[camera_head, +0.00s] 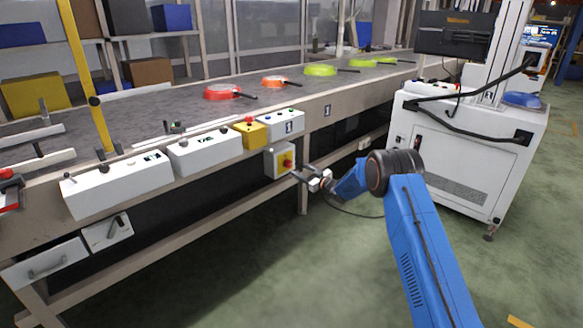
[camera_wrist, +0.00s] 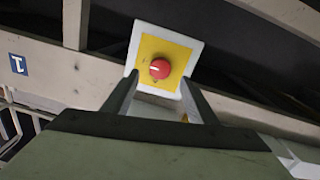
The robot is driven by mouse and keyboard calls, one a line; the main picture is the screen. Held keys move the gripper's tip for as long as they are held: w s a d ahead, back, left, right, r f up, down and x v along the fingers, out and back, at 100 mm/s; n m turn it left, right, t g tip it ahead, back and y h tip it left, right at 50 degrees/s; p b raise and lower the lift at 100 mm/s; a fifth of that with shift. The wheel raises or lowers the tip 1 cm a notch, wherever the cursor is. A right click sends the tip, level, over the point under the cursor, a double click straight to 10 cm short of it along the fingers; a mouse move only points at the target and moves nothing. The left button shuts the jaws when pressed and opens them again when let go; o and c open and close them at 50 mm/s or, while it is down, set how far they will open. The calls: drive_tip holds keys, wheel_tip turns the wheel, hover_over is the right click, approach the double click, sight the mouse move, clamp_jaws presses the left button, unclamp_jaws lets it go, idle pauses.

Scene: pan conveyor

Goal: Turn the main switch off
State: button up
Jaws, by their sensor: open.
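The main switch is a red rotary knob (camera_head: 288,163) on a yellow plate on a white box (camera_head: 274,163) below the conveyor's front edge. In the wrist view the red knob (camera_wrist: 159,69) sits in the middle of the yellow plate (camera_wrist: 177,52), with a pale mark on its left side. My gripper (camera_head: 305,174) is just in front of the box, pointing at the knob. In the wrist view its two fingers (camera_wrist: 160,92) are open, one on each side below the knob, with nothing between them. I cannot tell whether they touch the plate.
White control boxes (camera_head: 118,183) and a yellow button box (camera_head: 250,132) line the conveyor edge. Red, orange and green pans lie on the belt (camera_head: 180,110). A white cabinet (camera_head: 462,150) stands right; the green floor in front is clear.

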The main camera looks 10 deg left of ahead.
sight(290, 165)
drive_tip(key=x, duration=0.6)
drive_tip(key=shift+w+a, duration=0.15)
drive_tip(key=shift+c, duration=0.4)
drive_tip(key=c, duration=1)
